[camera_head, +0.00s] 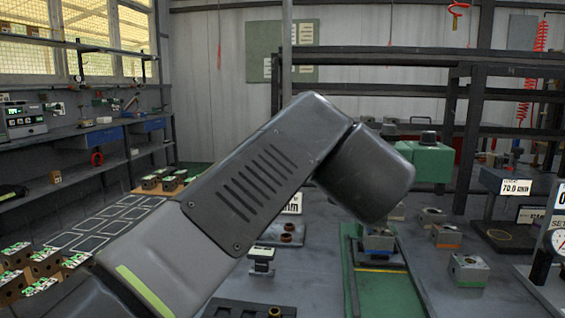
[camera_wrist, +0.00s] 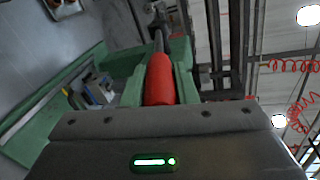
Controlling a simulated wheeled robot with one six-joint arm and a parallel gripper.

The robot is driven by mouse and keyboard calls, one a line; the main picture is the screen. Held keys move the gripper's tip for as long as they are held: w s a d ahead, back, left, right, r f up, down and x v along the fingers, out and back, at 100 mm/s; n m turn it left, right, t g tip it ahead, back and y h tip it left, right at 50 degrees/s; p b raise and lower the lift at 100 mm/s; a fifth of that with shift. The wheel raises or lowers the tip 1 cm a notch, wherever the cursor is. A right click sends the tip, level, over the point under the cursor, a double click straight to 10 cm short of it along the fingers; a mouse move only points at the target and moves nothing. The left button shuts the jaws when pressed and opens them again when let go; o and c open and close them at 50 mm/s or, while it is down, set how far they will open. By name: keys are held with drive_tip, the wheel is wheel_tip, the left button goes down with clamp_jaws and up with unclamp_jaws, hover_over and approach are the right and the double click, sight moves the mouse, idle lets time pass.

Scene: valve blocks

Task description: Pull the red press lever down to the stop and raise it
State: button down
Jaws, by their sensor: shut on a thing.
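The red press lever (camera_wrist: 160,80) shows in the wrist view as a red grip on a dark metal rod that runs up and away from me. My gripper (camera_wrist: 160,70) is shut on the red grip, with a green finger on either side of it. The green press (camera_head: 430,163) stands behind my arm in the head view, with a dark cap on top. Green parts of it also show behind the fingers in the wrist view. In the head view my arm hides my gripper and the lever.
A green track (camera_head: 385,293) with a block on it runs in front of the press. Several grey and orange valve blocks (camera_head: 467,270) stand to its right. A dial gauge (camera_head: 557,240) is at the right edge. A black tray (camera_head: 248,309) lies at the front.

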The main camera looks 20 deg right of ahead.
drive_tip(key=c, duration=1.2)
unclamp_jaws()
drive_tip(key=shift+f, duration=0.3)
drive_tip(key=shift+o, duration=0.2)
drive_tip(key=shift+r, duration=0.1)
drive_tip(key=shift+s+a+r, duration=0.15)
drive_tip(key=shift+s, duration=0.3)
drive_tip(key=v, duration=1.3)
drive_tip(key=shift+p, duration=0.45)
